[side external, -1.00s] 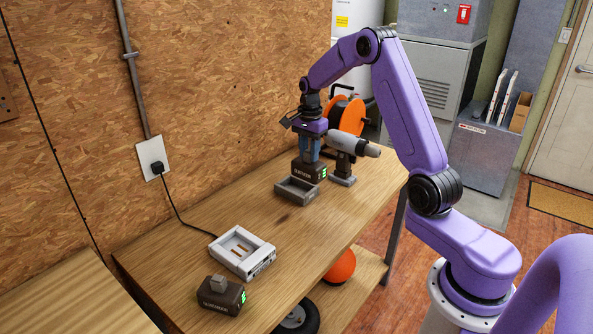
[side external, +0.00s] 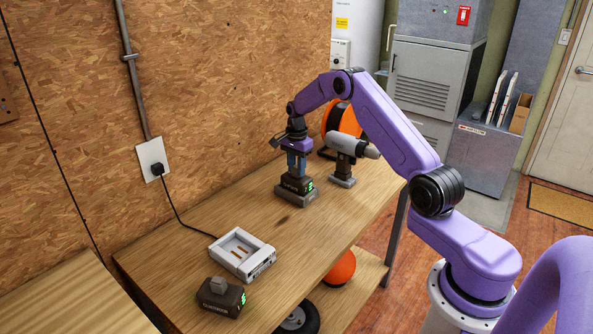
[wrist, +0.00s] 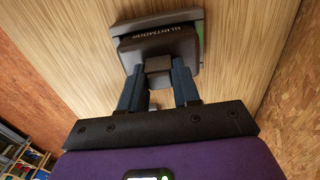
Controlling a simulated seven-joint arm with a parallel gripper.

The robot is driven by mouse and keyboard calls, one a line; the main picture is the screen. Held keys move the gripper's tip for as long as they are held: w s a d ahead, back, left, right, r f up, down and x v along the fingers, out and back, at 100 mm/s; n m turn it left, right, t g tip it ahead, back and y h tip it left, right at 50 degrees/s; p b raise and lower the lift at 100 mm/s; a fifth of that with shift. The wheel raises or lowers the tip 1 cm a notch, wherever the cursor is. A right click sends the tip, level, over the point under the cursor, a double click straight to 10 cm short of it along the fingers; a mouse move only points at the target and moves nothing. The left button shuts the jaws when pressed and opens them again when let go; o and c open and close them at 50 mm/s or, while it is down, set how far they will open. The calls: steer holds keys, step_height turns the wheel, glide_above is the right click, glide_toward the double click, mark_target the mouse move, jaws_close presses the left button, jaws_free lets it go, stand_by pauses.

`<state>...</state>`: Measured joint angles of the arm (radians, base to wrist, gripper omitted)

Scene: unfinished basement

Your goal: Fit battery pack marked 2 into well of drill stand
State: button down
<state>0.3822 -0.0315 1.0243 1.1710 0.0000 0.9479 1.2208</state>
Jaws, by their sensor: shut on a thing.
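I cannot tell whether the pack touches the well floor. Its number is too small to read.
A grey drill (side external: 349,146) stands upright just right of the well. A pale charger (side external: 243,257) with a cord to the wall and a second battery pack (side external: 221,297) are at the near end of the bench (side external: 200,220). An orange reel (side external: 342,118) stands behind.

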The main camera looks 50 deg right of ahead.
steer(key=shift+f, duration=0.6)
steer(key=c, duration=0.8)
jaws_free()
steer(key=shift+f, duration=0.2)
steer(key=shift+r, duration=0.15)
